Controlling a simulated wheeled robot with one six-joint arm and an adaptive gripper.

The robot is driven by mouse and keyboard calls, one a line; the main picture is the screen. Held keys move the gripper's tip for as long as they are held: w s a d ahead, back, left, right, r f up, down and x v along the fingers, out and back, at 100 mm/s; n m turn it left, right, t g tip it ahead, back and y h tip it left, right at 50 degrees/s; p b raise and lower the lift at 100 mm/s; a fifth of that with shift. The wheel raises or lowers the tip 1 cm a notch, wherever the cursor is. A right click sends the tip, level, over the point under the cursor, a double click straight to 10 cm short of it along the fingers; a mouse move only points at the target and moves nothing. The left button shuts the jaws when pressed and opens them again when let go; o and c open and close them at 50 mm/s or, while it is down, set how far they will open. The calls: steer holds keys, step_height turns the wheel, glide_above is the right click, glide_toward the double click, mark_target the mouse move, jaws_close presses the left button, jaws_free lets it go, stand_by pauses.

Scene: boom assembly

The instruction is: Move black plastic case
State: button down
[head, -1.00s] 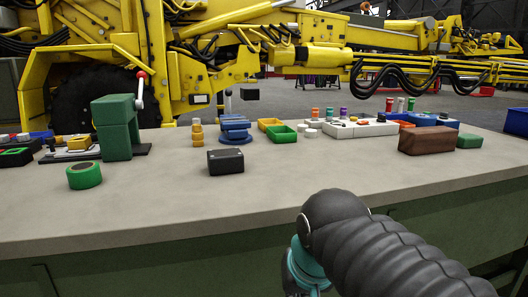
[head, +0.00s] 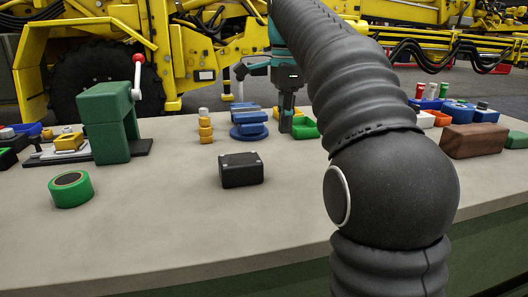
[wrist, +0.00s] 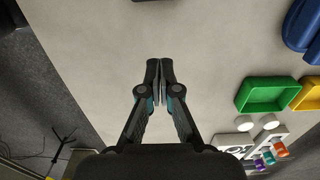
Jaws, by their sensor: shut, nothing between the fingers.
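The black plastic case (head: 241,171) lies flat on the middle of the table in the head view, with nothing touching it. My gripper (head: 286,127) points down beyond the case and to its right, near the green tray, and is apart from the case. In the wrist view my gripper (wrist: 159,68) has its fingertips together over bare table, holding nothing. A thin dark edge at the top of the wrist view may be the case; too little shows to be sure.
A green tray (wrist: 268,95) is right of my gripper in the wrist view. A green press (head: 109,122) and green tape roll (head: 71,189) are at left. The table front is clear.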

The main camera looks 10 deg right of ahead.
mark_target(267, 176)
step_height(267, 176, down, 9)
steer(key=b, duration=0.3)
steer(key=shift+f, duration=0.15)
steer(key=a, duration=0.2)
steer(key=shift+a+f, duration=0.3)
steer(key=shift+a, duration=0.7)
